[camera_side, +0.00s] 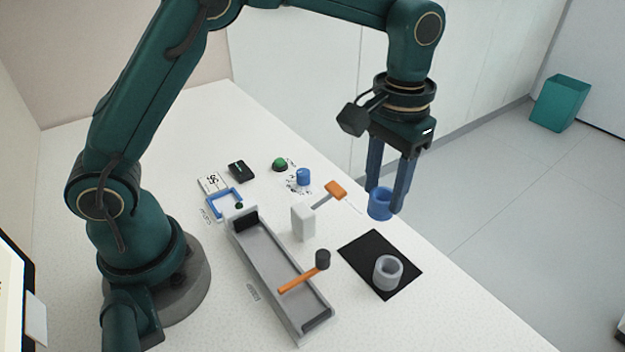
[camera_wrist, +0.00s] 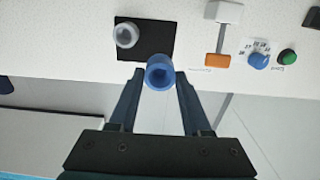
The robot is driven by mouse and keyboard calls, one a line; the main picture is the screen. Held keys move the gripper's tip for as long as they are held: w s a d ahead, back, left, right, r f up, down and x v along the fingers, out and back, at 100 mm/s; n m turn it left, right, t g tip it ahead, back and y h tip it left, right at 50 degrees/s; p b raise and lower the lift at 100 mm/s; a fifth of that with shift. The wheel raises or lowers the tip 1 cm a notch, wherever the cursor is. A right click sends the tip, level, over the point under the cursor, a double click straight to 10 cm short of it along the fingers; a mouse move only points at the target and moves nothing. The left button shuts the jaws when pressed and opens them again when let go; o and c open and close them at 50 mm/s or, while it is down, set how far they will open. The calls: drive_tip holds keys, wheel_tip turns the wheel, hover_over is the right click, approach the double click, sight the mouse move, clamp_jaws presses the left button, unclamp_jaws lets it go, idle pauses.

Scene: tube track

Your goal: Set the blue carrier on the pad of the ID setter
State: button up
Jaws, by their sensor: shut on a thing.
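The blue carrier (camera_side: 380,204) is an open-topped cup; it also shows in the wrist view (camera_wrist: 160,72). My gripper (camera_side: 386,198) is shut on it, one finger on each side, and holds it upright near the table's right edge. In the wrist view it overlaps the edge of the black mat. Farther back on the table are a blue knob (camera_side: 303,176) ringed by numbers, a green button (camera_side: 280,164), a small black box (camera_side: 241,171), a card with digits (camera_side: 213,183) and a blue U-shaped bracket (camera_side: 225,202). I cannot tell which part is the ID setter's pad.
A grey carrier (camera_side: 388,272) stands on the black mat (camera_side: 362,252). A long grey track (camera_side: 270,275) lies to the left, with an orange-handled lever (camera_side: 302,276) across it. A white block (camera_side: 303,222) with an orange-tipped arm (camera_side: 336,190) stands between my gripper and the track.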

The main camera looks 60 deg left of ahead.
wheel_tip(320, 180, up, 4)
drive_tip(key=shift+a+f, duration=0.15)
drive_tip(key=shift+f, duration=0.1)
drive_tip(key=s+a+n, duration=0.6)
drive_tip(key=s+a, duration=0.2)
drive_tip(key=a, duration=0.3)
drive_tip(key=s+a+n, duration=0.6)
drive_tip(key=s+a, duration=0.2)
drive_tip(key=a, duration=0.3)
drive_tip(key=shift+s+a+f, duration=0.1)
drive_tip(key=shift+s+f, duration=0.05)
drive_tip(key=shift+f, duration=2.45)
drive_tip(key=shift+s+f, duration=0.1)
drive_tip(key=shift+f, duration=2.45)
drive_tip(key=shift+f, duration=0.15)
drive_tip(key=o, duration=1.1)
